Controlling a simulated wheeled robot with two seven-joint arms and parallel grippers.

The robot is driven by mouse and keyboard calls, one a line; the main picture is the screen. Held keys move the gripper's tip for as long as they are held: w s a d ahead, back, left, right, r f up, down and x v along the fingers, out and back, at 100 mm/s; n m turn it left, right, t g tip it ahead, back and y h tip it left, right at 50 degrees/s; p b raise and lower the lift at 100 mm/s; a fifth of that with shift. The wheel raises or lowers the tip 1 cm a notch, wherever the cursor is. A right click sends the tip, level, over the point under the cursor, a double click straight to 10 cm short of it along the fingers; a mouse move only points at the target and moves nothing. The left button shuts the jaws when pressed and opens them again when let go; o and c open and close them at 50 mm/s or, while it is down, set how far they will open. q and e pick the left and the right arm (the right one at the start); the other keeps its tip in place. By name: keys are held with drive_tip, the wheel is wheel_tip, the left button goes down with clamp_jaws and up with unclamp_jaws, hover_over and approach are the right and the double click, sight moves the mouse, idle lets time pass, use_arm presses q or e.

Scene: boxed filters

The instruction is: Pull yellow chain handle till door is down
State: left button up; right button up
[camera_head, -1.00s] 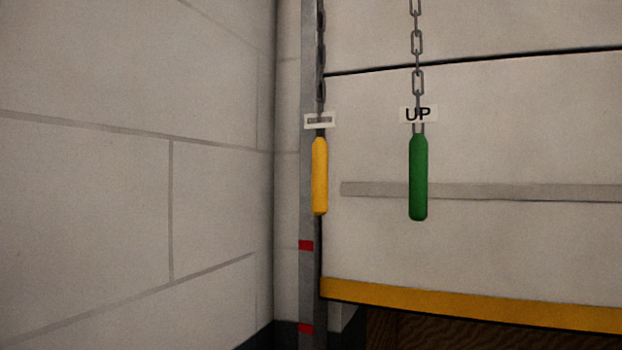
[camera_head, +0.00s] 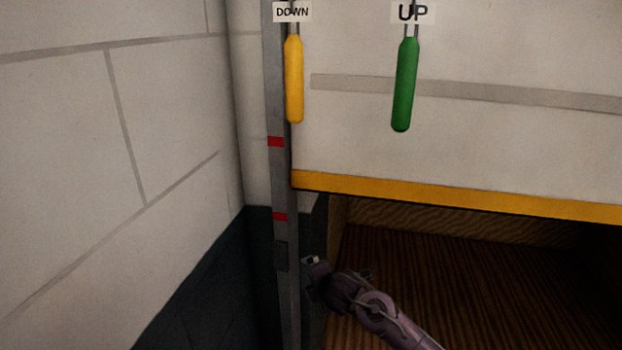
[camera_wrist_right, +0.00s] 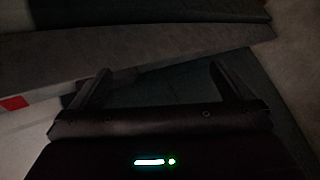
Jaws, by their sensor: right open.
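The yellow handle (camera_head: 294,80) hangs upright at the left edge of the door, below a white DOWN label (camera_head: 292,12). The door (camera_head: 450,140) is partly raised, with a yellow bottom edge (camera_head: 450,196) above a dark opening. My right gripper (camera_head: 314,270) is below the yellow handle and the door's edge, near the metal rail, and apart from the handle. In the right wrist view its two fingers (camera_wrist_right: 160,78) are spread with nothing between them. My left gripper is not in view.
A green handle (camera_head: 405,85) under an UP label (camera_head: 412,13) hangs right of the yellow one. A grey rail (camera_head: 278,180) with red marks stands beside the door. A block wall (camera_head: 110,130) closes the left side. A brown wooden surface (camera_head: 470,290) shows inside the opening.

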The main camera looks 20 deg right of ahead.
drive_tip(key=s+a+r+n+t+p, duration=0.2)
drive_tip(key=r+n+p, duration=0.15)
drive_tip(key=r, duration=1.15)
drive_tip(key=s+a+r+n+t+p, duration=0.15)
drive_tip(key=r+n, duration=0.25)
drive_tip(key=r, duration=1.2)
drive_tip(key=n+t+h+p, duration=0.1)
drive_tip(key=n+t+p, duration=0.1)
drive_tip(key=n+t, duration=0.35)
approach(296, 85)
drive_tip(key=shift+n+g, duration=0.6)
drive_tip(key=shift+n, duration=0.3)
drive_tip(key=w, duration=0.6)
drive_tip(key=w+r, duration=0.1)
drive_tip(key=w, duration=0.3)
drive_tip(key=shift+d, duration=0.35)
drive_tip(key=shift+w, duration=0.3)
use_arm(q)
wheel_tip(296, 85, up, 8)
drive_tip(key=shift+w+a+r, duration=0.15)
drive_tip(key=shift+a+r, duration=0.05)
use_arm(e)
clamp_jaws()
